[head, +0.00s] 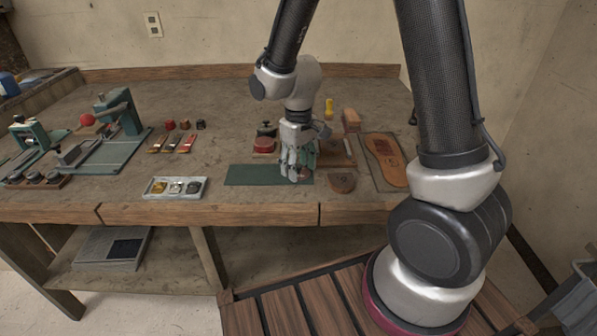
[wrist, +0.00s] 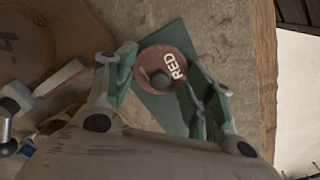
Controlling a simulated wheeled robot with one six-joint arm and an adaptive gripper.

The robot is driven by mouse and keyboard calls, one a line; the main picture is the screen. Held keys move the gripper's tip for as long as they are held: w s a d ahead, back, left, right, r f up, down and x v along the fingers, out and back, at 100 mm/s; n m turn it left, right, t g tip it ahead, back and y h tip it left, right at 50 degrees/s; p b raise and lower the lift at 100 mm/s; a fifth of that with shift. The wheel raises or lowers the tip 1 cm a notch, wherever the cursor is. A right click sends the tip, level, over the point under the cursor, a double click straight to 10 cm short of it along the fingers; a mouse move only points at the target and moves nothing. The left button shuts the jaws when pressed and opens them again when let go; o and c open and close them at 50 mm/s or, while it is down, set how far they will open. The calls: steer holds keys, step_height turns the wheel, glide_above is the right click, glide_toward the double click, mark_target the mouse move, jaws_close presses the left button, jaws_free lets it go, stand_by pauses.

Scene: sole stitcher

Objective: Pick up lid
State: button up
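A round reddish-brown lid (wrist: 152,65) with a dark knob and the word RED shows in the wrist view, over the dark green mat (wrist: 160,104). My gripper (wrist: 158,62) has its green fingers spread, one on each side of the lid; I cannot tell whether they touch its rim. In the head view my gripper (head: 297,172) points down over the right end of the green mat (head: 250,175). The lid cannot be made out there, hidden by the fingers.
A tray (head: 175,188) sits to the left near the bench's front edge. Bare bench lies between tray and mat.

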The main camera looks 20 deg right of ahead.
steer(key=c, duration=0.6)
steer(key=shift+s, duration=0.1)
steer(key=shift+c, duration=1.1)
